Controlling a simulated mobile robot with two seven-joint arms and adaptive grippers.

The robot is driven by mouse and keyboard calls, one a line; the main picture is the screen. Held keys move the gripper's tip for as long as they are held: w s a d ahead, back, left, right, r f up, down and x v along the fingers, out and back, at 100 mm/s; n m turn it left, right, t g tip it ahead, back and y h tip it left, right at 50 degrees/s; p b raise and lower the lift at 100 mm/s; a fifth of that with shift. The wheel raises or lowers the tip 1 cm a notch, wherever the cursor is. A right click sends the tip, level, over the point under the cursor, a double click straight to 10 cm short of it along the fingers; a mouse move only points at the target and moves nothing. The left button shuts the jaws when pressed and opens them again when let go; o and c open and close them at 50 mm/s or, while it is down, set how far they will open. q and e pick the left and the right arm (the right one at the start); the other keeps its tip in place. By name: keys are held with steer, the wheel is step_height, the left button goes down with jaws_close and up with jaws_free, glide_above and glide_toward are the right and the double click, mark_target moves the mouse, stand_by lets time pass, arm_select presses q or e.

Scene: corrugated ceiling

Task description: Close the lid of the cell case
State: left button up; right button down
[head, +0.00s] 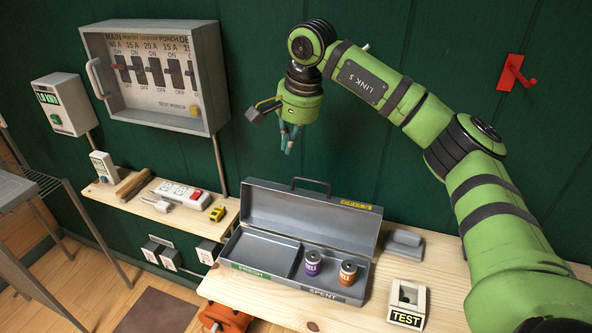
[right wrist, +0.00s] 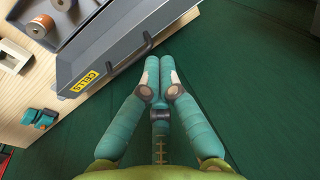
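The grey cell case (head: 258,271) sits on the wooden bench with its lid (head: 312,214) standing open at the back. A handle (head: 311,182) is on the lid's upper edge. The compartment marked FRESH is empty; the one marked SPENT holds a purple cell (head: 312,264) and an orange cell (head: 347,273), both upright. My right gripper (head: 289,150) is above and behind the lid, shut and empty, fingers pointing down. In the right wrist view its fingertips (right wrist: 159,66) are together beside the lid (right wrist: 112,55) and near its handle (right wrist: 135,55). My left gripper is not in view.
A breaker panel (head: 154,75) and red hook (head: 514,72) are on the green wall close behind.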

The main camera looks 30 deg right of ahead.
steer(key=s+d+h, duration=0.2)
steer(key=d+h, duration=0.1)
steer(key=d, duration=0.2)
steer(key=p+x, duration=0.2)
steer(key=x, duration=0.7)
steer(key=shift+f+g, duration=0.35)
steer(key=shift+g, duration=0.05)
steer(key=shift+d, duration=0.1)
